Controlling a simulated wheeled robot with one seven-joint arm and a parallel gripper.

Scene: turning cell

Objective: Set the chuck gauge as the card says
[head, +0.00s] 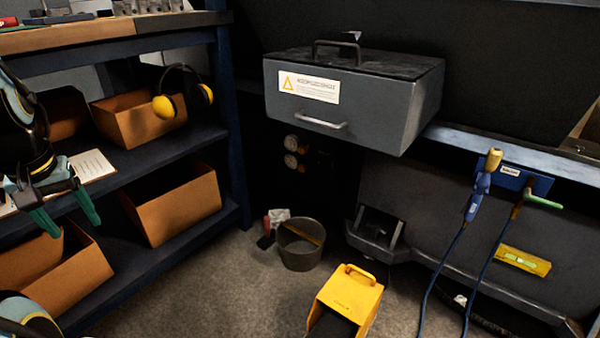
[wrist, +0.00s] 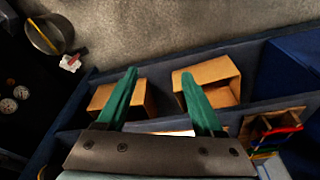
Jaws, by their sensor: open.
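Two small round white dials, an upper gauge (head: 290,141) and a lower gauge (head: 291,161), sit in the dark recess below the grey box in the head view. Their readings are too small to make out, and I cannot tell which is the chuck gauge. They also show at the left edge of the wrist view (wrist: 20,92). A white printed sheet (head: 93,165), possibly the card, lies on the middle shelf; its text is unreadable. My gripper (head: 68,223) is open and empty with green fingers, in front of the shelves at left, well away from the gauges. Its fingers also show in the wrist view (wrist: 159,74).
A blue shelf unit (head: 233,150) with orange bins (head: 185,205) and yellow earmuffs (head: 165,106) stands at left. A grey lidded box (head: 400,110) overhangs the gauges. A bucket (head: 300,255) and yellow pedal housing (head: 350,295) stand on the floor. Blue cables hang at right.

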